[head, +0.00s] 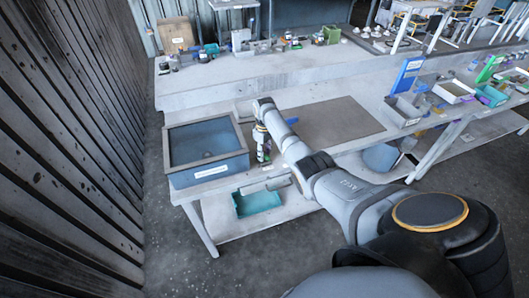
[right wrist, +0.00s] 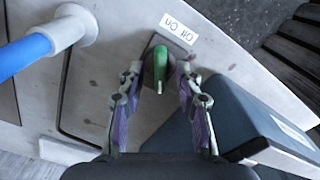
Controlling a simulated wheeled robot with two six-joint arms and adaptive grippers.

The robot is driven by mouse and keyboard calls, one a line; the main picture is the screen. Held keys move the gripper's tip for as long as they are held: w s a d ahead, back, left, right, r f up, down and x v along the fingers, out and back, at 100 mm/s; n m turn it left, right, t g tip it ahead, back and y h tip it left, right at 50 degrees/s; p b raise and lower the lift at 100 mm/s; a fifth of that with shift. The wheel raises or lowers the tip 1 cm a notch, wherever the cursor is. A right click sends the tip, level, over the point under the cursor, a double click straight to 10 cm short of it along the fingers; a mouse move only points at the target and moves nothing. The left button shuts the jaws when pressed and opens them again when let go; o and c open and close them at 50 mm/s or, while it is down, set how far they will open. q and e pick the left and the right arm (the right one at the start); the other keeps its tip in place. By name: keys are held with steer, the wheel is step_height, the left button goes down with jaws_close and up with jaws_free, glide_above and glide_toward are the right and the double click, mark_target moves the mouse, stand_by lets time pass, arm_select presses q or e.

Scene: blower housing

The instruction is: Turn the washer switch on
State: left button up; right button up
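The green washer switch (right wrist: 160,66) sits on a grey plate in the right wrist view, its narrow end pointing toward the bottom of the picture. A white label (right wrist: 179,27) with "On" and "Off" lies just beyond it, upside down. My right gripper (right wrist: 158,78) is open, with one finger on each side of the switch; I cannot tell whether either finger touches it. In the head view my right gripper (head: 263,149) points down beside the blue-grey washer basin (head: 206,177), and the switch is too small to make out. My left gripper is in neither view.
A blue tube with a white end (right wrist: 68,26) stands left of the fingers in the right wrist view. The basin's wall (right wrist: 240,115) is close on the right. A teal bin (head: 257,202) is on the lower shelf. A dark mat (head: 335,122) lies on the table.

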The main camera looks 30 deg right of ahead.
jaws_close()
steer(key=shift+r+m, duration=0.1)
steer(key=shift+m, duration=0.2)
steer(key=shift+m+p, duration=0.6)
steer(key=shift+m, duration=0.3)
steer(key=m+p, duration=0.1)
steer(key=m, duration=0.1)
steer(key=shift+m, duration=0.4)
steer(key=m, duration=0.3)
steer(key=shift+p, duration=0.4)
steer(key=shift+m+p, duration=0.35)
steer(key=shift+m, duration=1.55)
steer(key=shift+d, duration=0.1)
